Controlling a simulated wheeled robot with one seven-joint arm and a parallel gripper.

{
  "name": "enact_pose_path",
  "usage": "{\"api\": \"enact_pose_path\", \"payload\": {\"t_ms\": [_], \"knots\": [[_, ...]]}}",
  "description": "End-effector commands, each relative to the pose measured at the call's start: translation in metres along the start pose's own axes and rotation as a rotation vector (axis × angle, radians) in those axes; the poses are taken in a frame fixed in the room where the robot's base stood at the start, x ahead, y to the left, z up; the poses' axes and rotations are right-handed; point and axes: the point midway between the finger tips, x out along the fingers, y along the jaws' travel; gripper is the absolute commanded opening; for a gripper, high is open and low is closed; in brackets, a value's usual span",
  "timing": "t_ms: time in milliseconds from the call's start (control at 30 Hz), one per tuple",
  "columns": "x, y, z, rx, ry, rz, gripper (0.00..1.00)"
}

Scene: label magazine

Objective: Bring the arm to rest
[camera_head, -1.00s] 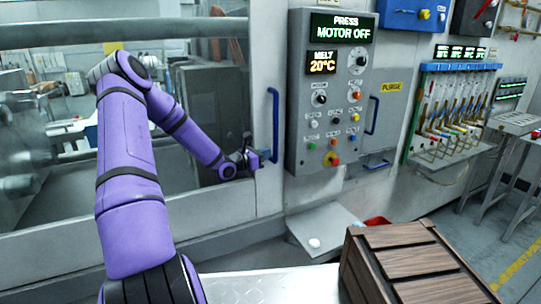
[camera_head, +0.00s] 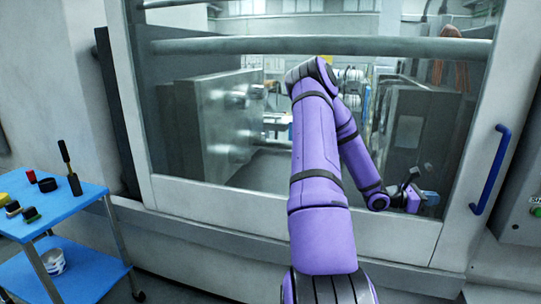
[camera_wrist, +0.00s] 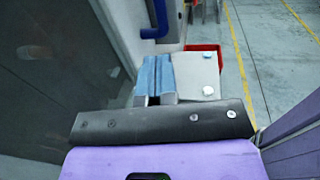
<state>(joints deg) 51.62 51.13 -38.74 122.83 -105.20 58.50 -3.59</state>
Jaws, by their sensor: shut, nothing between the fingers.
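My purple arm reaches forward in the middle of the head view, bent at the elbow in front of the machine's window. My gripper (camera_head: 428,196) is at its end, low near the window's right side and left of the blue door handle (camera_head: 489,170). In the wrist view my gripper (camera_wrist: 158,77) shows two blue finger pads side by side, shut with nothing between them. The blue handle (camera_wrist: 160,18) shows beyond the fingers, apart from them in that picture.
A blue cart (camera_head: 82,201) with several small items on top stands at the left. A grey chute (camera_wrist: 196,76) with white pieces and a red bin (camera_wrist: 204,47) lie beyond the gripper. Open floor (camera_wrist: 280,60) shows at the right.

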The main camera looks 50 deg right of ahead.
Motion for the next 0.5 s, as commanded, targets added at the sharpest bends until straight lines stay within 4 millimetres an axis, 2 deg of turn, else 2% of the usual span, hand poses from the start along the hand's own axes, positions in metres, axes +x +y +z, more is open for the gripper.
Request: {"api": "enact_pose_path", "payload": {"t_ms": [133,233,367,500], "knots": [[-0.008,0.003,0.004,0.026,0.013,-0.002,0.00],[-0.029,0.007,0.014,0.092,0.046,-0.012,0.00],[-0.071,0.013,0.033,0.221,0.125,-0.032,0.00],[-0.124,0.015,0.052,0.358,0.233,-0.055,0.00]]}}
